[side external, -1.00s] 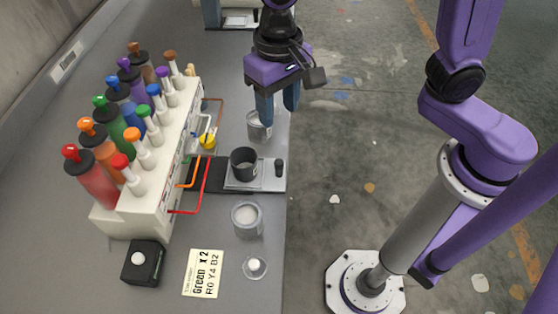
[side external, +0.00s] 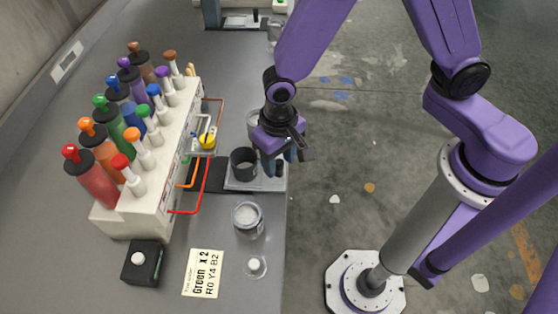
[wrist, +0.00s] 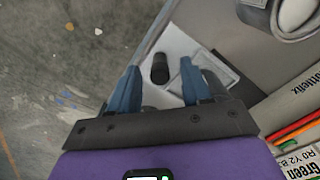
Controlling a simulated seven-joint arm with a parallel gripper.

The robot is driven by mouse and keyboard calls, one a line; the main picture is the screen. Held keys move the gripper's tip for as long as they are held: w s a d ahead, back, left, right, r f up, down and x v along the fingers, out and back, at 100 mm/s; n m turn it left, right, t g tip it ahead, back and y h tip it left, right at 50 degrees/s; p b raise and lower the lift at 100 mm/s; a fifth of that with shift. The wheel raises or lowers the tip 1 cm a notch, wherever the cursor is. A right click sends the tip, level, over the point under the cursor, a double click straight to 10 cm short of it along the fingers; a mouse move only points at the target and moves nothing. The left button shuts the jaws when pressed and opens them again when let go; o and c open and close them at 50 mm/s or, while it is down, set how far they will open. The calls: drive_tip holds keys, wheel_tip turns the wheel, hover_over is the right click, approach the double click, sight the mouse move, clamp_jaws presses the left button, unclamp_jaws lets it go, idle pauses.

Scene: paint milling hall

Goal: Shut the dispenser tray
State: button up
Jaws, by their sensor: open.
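The dispenser tray (side external: 236,182) sticks out from the white dispenser (side external: 158,190) toward the right edge of the bench. A dark cup (side external: 243,157) stands on it. A short black knob at the tray's outer end shows in the wrist view (wrist: 160,69). My gripper (side external: 286,163) is open over that end, pointing down. In the wrist view its two blue fingers lie on either side of the knob; I cannot tell whether they touch it. In the side view the gripper partly hides the knob. The cup is not clearly seen in the wrist view.
A glass of pale material (side external: 247,219), a small dish with a white knob (side external: 255,266), a recipe card (side external: 203,273) and a black box (side external: 144,262) lie nearer the camera. Red and orange bent bars (side external: 203,188) stick out beside the tray.

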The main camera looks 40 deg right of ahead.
sight(256, 158)
drive_tip(key=shift+f, duration=0.7)
clamp_jaws()
drive_tip(key=shift+w+a, duration=1.65)
drive_tip(key=shift+w, duration=0.05)
unclamp_jaws()
wheel_tip(256, 158, up, 18)
drive_tip(key=shift+f, duration=0.25)
